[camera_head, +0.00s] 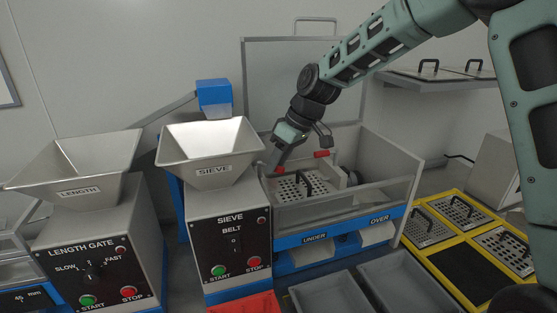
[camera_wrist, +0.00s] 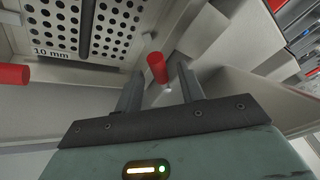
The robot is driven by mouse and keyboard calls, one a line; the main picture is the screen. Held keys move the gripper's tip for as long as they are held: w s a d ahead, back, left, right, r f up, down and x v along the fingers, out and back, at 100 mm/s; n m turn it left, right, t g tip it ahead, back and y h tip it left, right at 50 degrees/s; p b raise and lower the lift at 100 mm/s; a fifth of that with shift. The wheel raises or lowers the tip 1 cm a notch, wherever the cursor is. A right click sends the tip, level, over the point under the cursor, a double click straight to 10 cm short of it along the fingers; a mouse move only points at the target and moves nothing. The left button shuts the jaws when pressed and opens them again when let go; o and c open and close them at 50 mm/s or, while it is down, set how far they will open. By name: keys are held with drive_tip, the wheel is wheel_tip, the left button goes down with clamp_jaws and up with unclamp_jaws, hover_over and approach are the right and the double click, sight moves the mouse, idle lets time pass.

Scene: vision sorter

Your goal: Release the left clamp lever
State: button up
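The left clamp lever has a red grip (camera_head: 279,169) at the left end of the sieve box. My gripper (camera_head: 273,163) is right at it, pointing down. In the wrist view this red grip (camera_wrist: 156,67) shows between the tips of my open gripper (camera_wrist: 160,76), with gaps visible on both sides. I cannot tell whether the fingers reach fully around it. The right clamp lever (camera_head: 321,154) is also red and shows at the left edge of the wrist view (camera_wrist: 12,74). A perforated sieve plate (camera_head: 290,188) with a black handle lies in the box; its label reads 10 mm.
The SIEVE hopper (camera_head: 208,150) stands close to the left of my gripper. A clear front panel (camera_head: 345,199) fronts the sieve box. Spare plates lie on a yellow rack (camera_head: 427,258) at the right. Grey bins (camera_head: 330,295) stand below.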

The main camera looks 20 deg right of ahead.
clamp_jaws()
drive_tip(key=shift+s+a+m+t+b, duration=0.25)
drive_tip(key=shift+m, duration=0.35)
drive_tip(key=shift+s+a+m+t+b, duration=0.2)
drive_tip(key=shift+a+m+t+b, duration=0.05)
drive_tip(key=shift+m, duration=0.35)
drive_tip(key=shift+s+a+m+t+h, duration=0.15)
drive_tip(key=shift+m+h, duration=0.1)
drive_tip(key=shift+m, duration=0.25)
drive_tip(key=shift+a+m+t+h, duration=0.15)
drive_tip(key=shift+m+h, duration=0.1)
drive_tip(key=shift+m, duration=0.25)
unclamp_jaws()
drive_tip(key=shift+r, duration=0.15)
drive_tip(key=b+v, duration=0.1)
drive_tip(key=v, duration=1.6)
drive_tip(key=shift+s+d, duration=0.1)
